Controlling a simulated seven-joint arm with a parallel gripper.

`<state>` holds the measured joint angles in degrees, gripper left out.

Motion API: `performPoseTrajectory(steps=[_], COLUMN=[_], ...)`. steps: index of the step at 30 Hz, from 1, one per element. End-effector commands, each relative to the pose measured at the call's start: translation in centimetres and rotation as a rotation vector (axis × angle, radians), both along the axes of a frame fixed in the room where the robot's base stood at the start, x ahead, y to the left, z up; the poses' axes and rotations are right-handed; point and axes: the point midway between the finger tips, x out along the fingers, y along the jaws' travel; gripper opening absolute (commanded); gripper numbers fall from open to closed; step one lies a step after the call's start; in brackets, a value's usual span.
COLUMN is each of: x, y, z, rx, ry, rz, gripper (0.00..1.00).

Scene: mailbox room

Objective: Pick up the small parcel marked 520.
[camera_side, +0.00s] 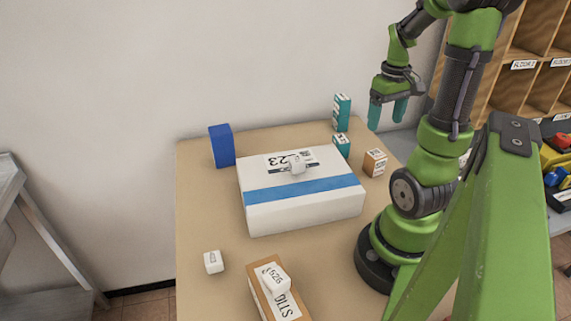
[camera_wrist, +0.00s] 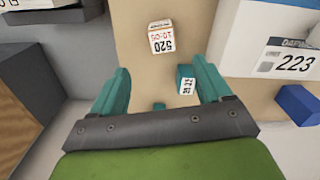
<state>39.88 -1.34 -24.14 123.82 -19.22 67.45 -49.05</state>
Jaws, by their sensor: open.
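The small parcel marked 520 (camera_wrist: 161,38) lies on the table in the wrist view, with its label facing up, ahead of the fingertips. In the side view, a small brown box with a white label (camera_side: 375,163) at the right of the table appears to be it, though its print is too small to read. My gripper (camera_side: 388,112) is open and empty, raised above the table's back right. In the wrist view my gripper (camera_wrist: 161,68) has its teal fingers apart, with the parcel beyond them and not between them.
A small teal box (camera_wrist: 187,86) is near the right finger; it also shows in the side view (camera_side: 341,146). A tall teal box (camera_side: 342,112) stands behind it. A large white parcel marked 223 (camera_side: 300,205) fills the table's middle. A blue box (camera_side: 222,146) stands at back left.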

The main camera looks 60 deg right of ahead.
Motion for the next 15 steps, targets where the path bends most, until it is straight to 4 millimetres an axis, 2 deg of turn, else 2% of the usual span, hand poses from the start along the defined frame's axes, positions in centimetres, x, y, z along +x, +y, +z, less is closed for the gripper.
performPoseTrajectory(steps=[3, 9, 15], x=[0.0, -0.1, 0.0], y=[0.1, 0.1, 0.1], z=[-2.8, -6.9, -9.0], rx=[0.006, 0.004, 0.002], ry=[0.004, 0.003, 0.0], rz=[-0.002, -0.004, -0.003], gripper=[0.78, 0.78, 0.78])
